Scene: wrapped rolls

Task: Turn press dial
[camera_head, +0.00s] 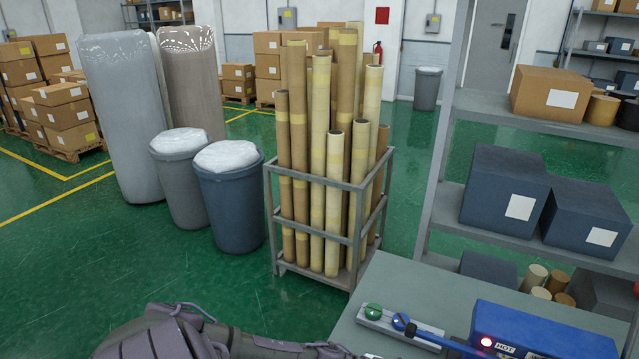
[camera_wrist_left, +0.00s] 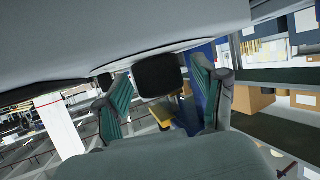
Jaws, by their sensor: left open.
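A blue press (camera_head: 545,335) with a lit red lamp and a label reading HOT sits on the grey bench at the lower right of the head view. A green knob (camera_head: 373,311) and a blue knob (camera_head: 400,321) sit on a pale strip to its left; I cannot tell whether either is the press dial. My left arm crosses the bottom edge toward the bench. In the left wrist view my left gripper (camera_wrist_left: 160,72) is open, its two green-padded fingers apart. A dark rounded part (camera_wrist_left: 158,76) shows between them; whether they touch it is unclear. My right gripper is out of view.
A metal rack of cardboard tubes (camera_head: 330,170) stands behind the grey bench (camera_head: 385,285). Grey shelving (camera_head: 440,160) with dark boxes rises behind the press. Two bins (camera_head: 232,205) and tall wrapped rolls (camera_head: 120,115) stand left.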

